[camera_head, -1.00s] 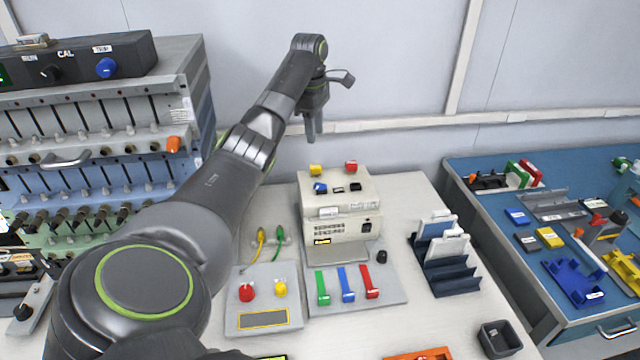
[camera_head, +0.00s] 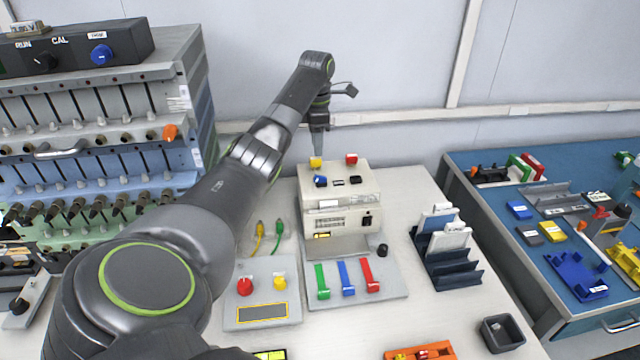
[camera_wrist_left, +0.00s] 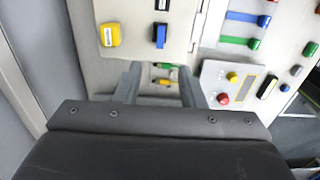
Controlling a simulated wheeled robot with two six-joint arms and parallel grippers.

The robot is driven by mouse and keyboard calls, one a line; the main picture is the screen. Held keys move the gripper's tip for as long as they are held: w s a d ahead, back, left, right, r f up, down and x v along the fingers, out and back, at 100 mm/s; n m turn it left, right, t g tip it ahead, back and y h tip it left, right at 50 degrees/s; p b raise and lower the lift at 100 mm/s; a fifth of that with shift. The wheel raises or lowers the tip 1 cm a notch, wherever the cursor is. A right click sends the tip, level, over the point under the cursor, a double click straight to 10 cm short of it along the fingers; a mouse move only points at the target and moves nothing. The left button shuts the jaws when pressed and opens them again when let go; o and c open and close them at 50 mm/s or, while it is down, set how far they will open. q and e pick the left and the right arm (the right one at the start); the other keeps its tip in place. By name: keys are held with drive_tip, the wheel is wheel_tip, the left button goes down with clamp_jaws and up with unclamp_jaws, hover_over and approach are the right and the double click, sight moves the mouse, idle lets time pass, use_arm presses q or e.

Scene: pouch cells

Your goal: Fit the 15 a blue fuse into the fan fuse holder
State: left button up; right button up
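A blue fuse (camera_head: 320,181) stands on top of the white box (camera_head: 360,218), at its left side. It also shows in the left wrist view (camera_wrist_left: 160,35), just beyond my fingertips. Two small dark slot-like parts (camera_head: 338,183) sit to its right on the box top; I cannot read which holder is the fan one. A yellow fuse (camera_head: 316,162) and a red one (camera_head: 351,159) stand behind. My left gripper (camera_head: 319,150) points down behind the box's rear left edge. In the left wrist view its fingers (camera_wrist_left: 158,82) are apart with nothing held. My right gripper is out of sight.
In front of the box are a panel with green, blue and red levers (camera_head: 347,279) and a panel with red and yellow buttons (camera_head: 262,312). A dark rack (camera_head: 450,268) stands right. Racked equipment (camera_head: 90,130) stands left; a wall is close behind.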

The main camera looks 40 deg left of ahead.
sight(317, 176)
use_arm(q)
wheel_tip(317, 176, down, 10)
drive_tip(key=shift+f+p, duration=0.1)
drive_tip(key=shift+p, duration=0.8)
clamp_jaws()
